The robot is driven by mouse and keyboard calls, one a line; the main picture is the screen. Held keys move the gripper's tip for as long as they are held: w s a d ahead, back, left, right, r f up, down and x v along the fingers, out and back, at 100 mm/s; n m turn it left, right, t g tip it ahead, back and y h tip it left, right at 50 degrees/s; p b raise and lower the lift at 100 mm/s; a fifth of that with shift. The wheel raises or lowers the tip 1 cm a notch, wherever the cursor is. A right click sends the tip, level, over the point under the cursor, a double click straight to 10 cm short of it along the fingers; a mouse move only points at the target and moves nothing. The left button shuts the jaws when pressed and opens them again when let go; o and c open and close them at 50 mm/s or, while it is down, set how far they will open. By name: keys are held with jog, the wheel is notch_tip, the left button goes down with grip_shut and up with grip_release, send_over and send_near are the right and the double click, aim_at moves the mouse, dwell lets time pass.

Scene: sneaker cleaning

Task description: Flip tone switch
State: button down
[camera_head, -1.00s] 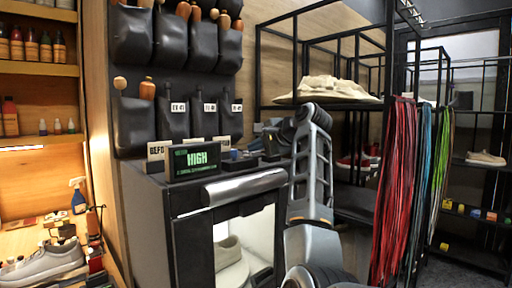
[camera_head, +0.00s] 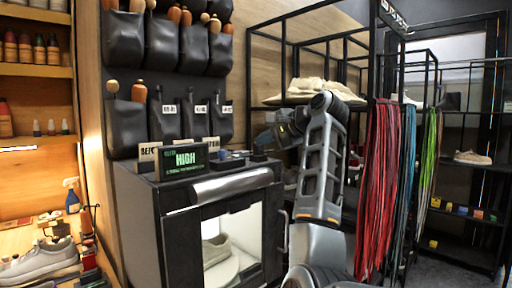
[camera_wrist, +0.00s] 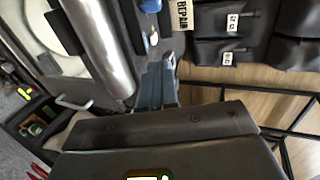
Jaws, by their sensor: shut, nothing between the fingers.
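A black cabinet (camera_head: 150,215) carries a small display (camera_head: 185,160) reading HIGH in green. Small dark and blue parts (camera_head: 235,155) lie on its top right of the display. They are too small for me to tell which is the tone switch. My gripper (camera_head: 264,141) is above the right end of the cabinet top, pointing left, apart from the display. In the wrist view its blue-grey fingers (camera_wrist: 154,68) are together and empty. A blue part with a pale tip (camera_wrist: 151,20) lies just beyond the fingertips; I cannot tell whether they touch.
A silver roll (camera_head: 232,185) runs along the cabinet's front top edge, above a lit chamber with a shoe (camera_head: 215,248). Label cards (camera_head: 150,151) stand behind the display. Black pockets (camera_head: 163,119) hang above. A black rack with red laces (camera_head: 376,185) stands right.

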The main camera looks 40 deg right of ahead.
jog(key=shift+r+v, duration=0.2)
jog(key=shift+v, duration=1.95)
jog(key=shift+w, duration=0.1)
jog(key=shift+f, duration=0.1)
